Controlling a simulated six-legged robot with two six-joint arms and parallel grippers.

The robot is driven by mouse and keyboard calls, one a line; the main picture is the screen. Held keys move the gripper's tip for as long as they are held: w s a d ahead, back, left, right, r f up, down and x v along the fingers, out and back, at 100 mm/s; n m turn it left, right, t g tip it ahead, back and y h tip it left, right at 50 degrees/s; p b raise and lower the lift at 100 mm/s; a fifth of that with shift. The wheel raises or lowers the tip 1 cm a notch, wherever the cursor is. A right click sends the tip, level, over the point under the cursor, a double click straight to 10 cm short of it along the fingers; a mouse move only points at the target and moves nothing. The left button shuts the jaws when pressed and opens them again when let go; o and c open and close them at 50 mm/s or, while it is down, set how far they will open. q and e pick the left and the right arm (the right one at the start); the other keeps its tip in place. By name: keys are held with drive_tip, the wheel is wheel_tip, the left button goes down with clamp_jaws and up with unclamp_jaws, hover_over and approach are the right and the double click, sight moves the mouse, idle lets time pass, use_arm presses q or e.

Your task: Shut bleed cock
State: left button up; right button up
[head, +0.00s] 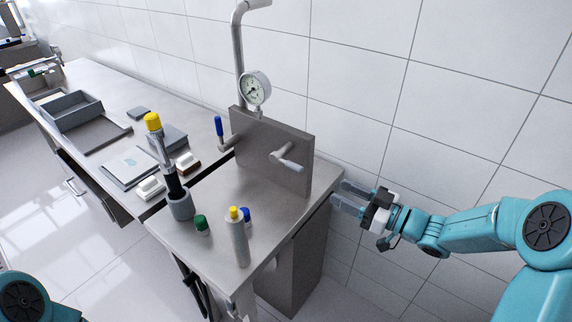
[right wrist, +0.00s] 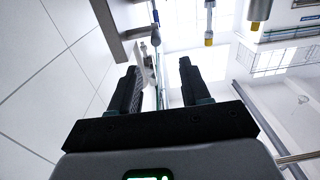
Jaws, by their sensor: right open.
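A grey panel (head: 270,150) stands upright at the back of the near metal bench. A cock with a pale grey lever (head: 287,161) sits on its face, the lever slanting down to the right. A second cock with a blue handle (head: 219,127) stands at the panel's left end, handle up. I cannot tell which one is the bleed cock. My right gripper (head: 340,197) is open and empty, right of the panel and apart from both levers. In the right wrist view its fingers (right wrist: 160,85) are spread. A pale lever-like part shows beside the left finger there. My left gripper is out of view.
A pressure gauge (head: 254,88) hangs on a pipe behind the panel. A yellow-topped tool stands in a grey cup (head: 181,206). A yellow-capped cylinder (head: 237,240) and green (head: 201,224) and blue caps stand on the near bench. The tiled wall is close behind.

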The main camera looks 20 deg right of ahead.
sight(293, 169)
drive_tip(key=x, duration=0.5)
drive_tip(key=p+x, duration=0.1)
drive_tip(key=x, duration=0.4)
drive_tip(key=p+x, duration=0.1)
drive_tip(key=x, duration=0.4)
drive_tip(key=shift+w+f, duration=0.35)
drive_tip(key=shift+w, duration=0.1)
drive_tip(key=shift+d, duration=0.1)
clamp_jaws()
